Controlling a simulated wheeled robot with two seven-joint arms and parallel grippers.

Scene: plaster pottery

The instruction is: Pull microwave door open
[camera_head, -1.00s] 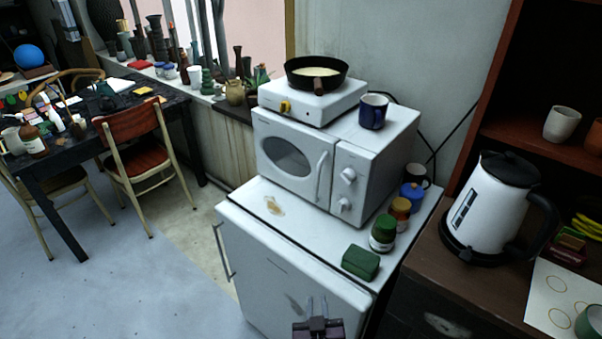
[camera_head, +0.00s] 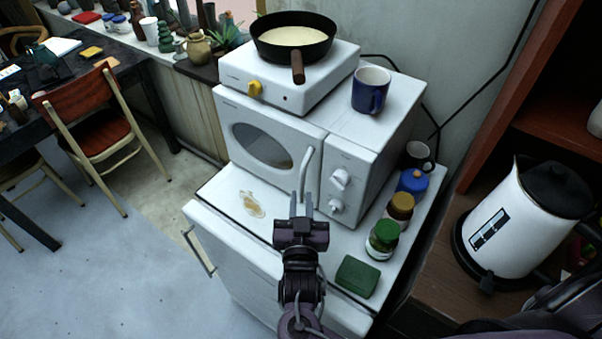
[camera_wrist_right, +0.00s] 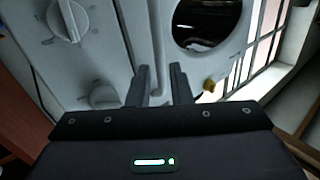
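The white microwave (camera_head: 345,150) stands on a small white fridge (camera_head: 225,255). Its door (camera_head: 235,112) has an oval dark window and looks closed. The curved door handle (camera_head: 307,165) is at the door's right side, beside two knobs. My right gripper (camera_head: 301,203) is open in front of the handle's lower end. In the right wrist view, the handle (camera_wrist_right: 157,45) runs down between the two spread fingers (camera_wrist_right: 160,85); I cannot tell whether either finger touches it. My left gripper is not in view.
A hotplate (camera_head: 270,85) with a pan (camera_head: 293,38) and a blue mug (camera_head: 371,90) stand on the microwave. Jars (camera_head: 382,240) and a green block (camera_head: 356,277) are right of my gripper. A kettle (camera_head: 520,220) stands farther right. The fridge top left of the gripper is mostly clear.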

